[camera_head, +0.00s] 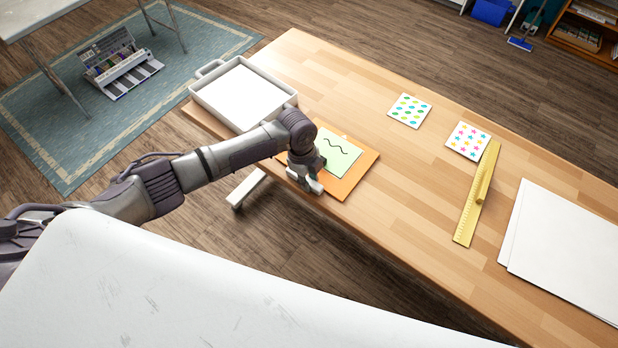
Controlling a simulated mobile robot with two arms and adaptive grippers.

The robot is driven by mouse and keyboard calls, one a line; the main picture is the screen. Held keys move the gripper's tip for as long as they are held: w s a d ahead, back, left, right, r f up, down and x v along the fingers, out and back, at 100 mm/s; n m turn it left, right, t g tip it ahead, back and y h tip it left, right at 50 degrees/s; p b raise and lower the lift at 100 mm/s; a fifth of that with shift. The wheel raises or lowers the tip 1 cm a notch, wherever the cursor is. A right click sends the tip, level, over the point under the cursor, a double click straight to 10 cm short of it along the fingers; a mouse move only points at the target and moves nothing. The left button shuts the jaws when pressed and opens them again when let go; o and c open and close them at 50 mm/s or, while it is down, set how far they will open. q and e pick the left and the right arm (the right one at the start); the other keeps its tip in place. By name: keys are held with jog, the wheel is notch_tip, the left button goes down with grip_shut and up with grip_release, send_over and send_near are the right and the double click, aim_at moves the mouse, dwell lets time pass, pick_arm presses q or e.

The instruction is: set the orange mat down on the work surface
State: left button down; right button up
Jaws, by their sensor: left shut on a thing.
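The orange mat (359,178) is at the left front edge of the wooden work surface (400,205). A light green sheet with a black wavy line (340,150) lies on top of it. My left gripper (306,184) is at the mat's near left edge and is shut on it. My left arm hides the mat's left part. I cannot tell whether the mat touches the wood or is just above it. My right gripper is not in view.
A white tray (196,91) stands at the left end of the work surface. Two sticker sheets (409,111) (467,141), a yellow ruler (467,221) and large white sheets (565,250) lie to the right. The wood between mat and ruler is clear.

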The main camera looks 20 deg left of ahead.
pick_arm(q)
jog(key=shift+f, duration=0.15)
dwell(0.3)
jog(key=c, duration=0.9)
grip_release()
jog(key=shift+o, duration=0.2)
jog(key=o, duration=0.9)
jog(key=shift+c, duration=0.2)
jog(key=shift+s+a+r+p, duration=0.1)
jog(key=shift+a+r+p, duration=0.1)
jog(key=shift+r+p, duration=1.3)
jog(key=shift+w+a+r+p, duration=0.1)
jog(key=shift+a+r+p, duration=0.05)
jog(key=shift+r+p, duration=1.3)
jog(key=shift+s+a+r+p, duration=0.1)
jog(key=shift+a+r+p, duration=0.1)
jog(key=shift+r+p, duration=1.3)
